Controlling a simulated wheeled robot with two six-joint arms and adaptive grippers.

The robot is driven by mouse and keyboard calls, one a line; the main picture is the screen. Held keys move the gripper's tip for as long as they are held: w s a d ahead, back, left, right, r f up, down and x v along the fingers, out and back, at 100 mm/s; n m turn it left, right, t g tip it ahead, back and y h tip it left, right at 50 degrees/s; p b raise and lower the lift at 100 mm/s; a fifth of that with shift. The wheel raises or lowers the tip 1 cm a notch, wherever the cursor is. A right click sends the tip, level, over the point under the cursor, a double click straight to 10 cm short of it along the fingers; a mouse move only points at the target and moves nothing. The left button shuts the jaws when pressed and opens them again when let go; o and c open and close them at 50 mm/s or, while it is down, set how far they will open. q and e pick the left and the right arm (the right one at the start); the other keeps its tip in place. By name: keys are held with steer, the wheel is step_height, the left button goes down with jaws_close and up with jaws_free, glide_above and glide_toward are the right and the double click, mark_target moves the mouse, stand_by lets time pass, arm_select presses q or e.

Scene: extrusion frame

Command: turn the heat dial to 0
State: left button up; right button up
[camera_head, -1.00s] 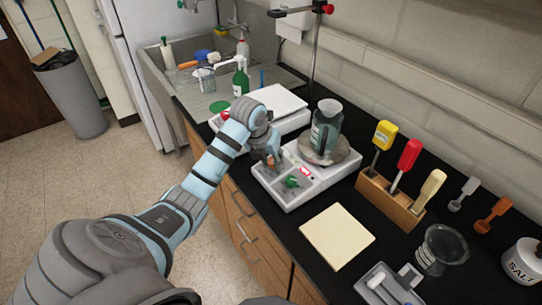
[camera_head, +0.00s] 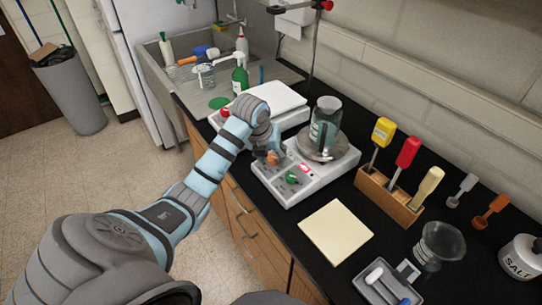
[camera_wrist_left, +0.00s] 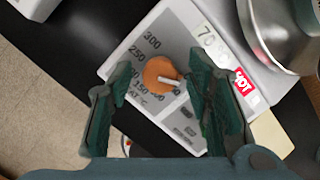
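The heat dial is an orange knob (camera_wrist_left: 160,74) with a white pointer on the hotplate's sloped front panel, among printed numbers such as 300 and 250. Its pointer points right in the left wrist view. It also shows as a small orange spot in the head view (camera_head: 273,158). The hotplate (camera_head: 335,167) is white, with a lit display and a red HOT label. My left gripper (camera_wrist_left: 158,82) is open, its green-padded fingers on either side of the dial with gaps between. The gripper also shows in the head view (camera_head: 267,150). My right gripper is not in view.
A second white device (camera_head: 268,103) stands behind. A cream pad (camera_head: 336,231) and a wooden rack (camera_head: 388,199) are to the right.

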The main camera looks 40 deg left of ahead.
arm_select(q)
steer(key=v, duration=0.7)
steer(key=shift+r, duration=0.25)
